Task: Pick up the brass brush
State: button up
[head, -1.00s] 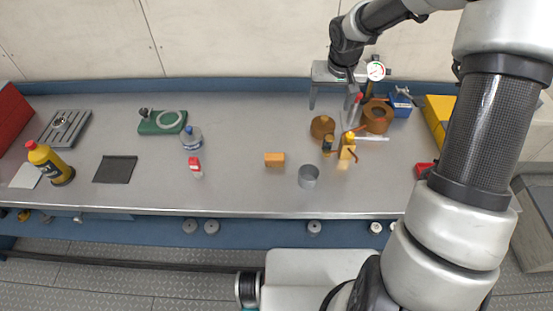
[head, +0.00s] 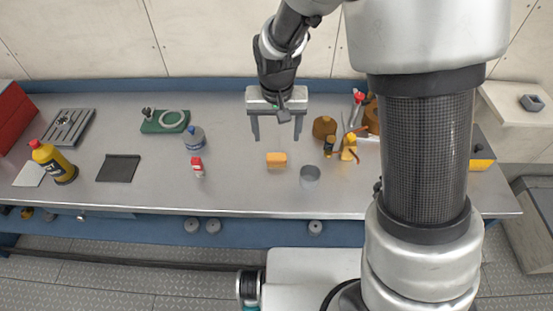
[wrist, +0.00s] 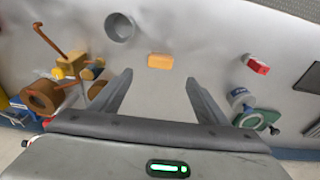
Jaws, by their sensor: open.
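A yellow block with a thin bent brown handle, which looks like the brass brush, stands in the cluster right of centre in the head view (head: 349,153). It also shows at upper left in the wrist view (wrist: 72,65); I cannot make out bristles. A plain orange-yellow block (head: 276,159) lies alone near mid-bench, and shows in the wrist view (wrist: 160,61) ahead of the fingertips. My gripper (head: 277,139) is open and empty, above the bench, left of the brush. Its two fingers (wrist: 159,78) point toward the plain block without touching it.
A grey cup (head: 310,177) stands right of the plain block. A brown round pot (head: 324,127) and small dark bottle (head: 329,147) crowd the brush. Bare bench (head: 236,180) lies between.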

aim_at(277, 156)
jog(key=f, duration=0.4)
jog(key=w+f, duration=0.1)
jog(key=f, duration=0.3)
jog(key=w+f, duration=0.1)
jog(key=f, duration=0.3)
jog(key=shift+f+p, duration=0.3)
jog(key=shift+f, duration=0.1)
jog(key=c, duration=1.1)
jog(key=shift+c, duration=0.2)
notch_tip(277, 156, up, 10)
jog(key=shift+r, duration=0.1)
